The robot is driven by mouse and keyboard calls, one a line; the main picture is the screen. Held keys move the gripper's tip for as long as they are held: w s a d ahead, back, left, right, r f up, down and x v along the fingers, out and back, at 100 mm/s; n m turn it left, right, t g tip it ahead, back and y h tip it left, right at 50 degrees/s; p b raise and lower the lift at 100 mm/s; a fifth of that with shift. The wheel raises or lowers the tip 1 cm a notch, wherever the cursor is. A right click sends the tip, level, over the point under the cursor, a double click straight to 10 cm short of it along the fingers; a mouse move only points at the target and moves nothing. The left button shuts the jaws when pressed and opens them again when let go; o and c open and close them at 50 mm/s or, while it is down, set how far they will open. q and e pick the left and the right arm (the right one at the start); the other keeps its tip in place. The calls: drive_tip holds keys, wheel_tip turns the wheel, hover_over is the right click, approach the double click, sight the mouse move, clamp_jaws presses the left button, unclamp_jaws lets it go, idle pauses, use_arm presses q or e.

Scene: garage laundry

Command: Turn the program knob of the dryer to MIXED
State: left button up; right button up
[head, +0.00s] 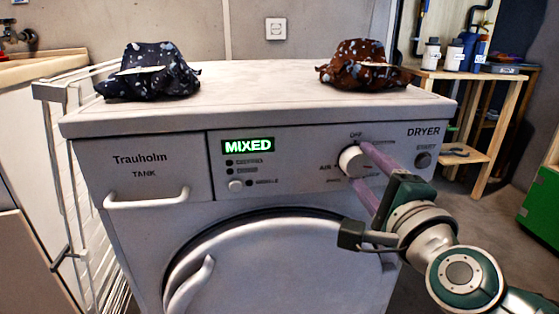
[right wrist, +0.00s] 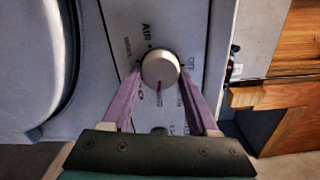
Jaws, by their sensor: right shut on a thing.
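The white dryer (head: 290,215) stands in front of me, with its round door at the bottom. Its white program knob (head: 351,161) is on the right of the panel, and also shows in the right wrist view (right wrist: 160,68). A red mark on the knob points down in the right wrist view. The green display (head: 248,146) reads MIXED. My right gripper (head: 360,163) has its two purple fingers on either side of the knob and is shut on it. The knob's label print is partly hidden by the fingers. My left gripper is not in view.
A dark patterned cloth item (head: 150,80) and a brown patterned one (head: 362,72) lie on the dryer top. A white drying rack (head: 75,150) stands at the left. A wooden shelf (head: 490,120) with bottles is at the back right, and a green box (head: 540,205) at the right edge.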

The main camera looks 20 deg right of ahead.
drive_tip(key=o, duration=1.4)
drive_tip(key=shift+c, duration=0.2)
drive_tip(key=p+v, duration=0.1)
drive_tip(key=v, duration=0.9)
drive_tip(key=shift+p, duration=0.35)
drive_tip(key=shift+d, duration=0.1)
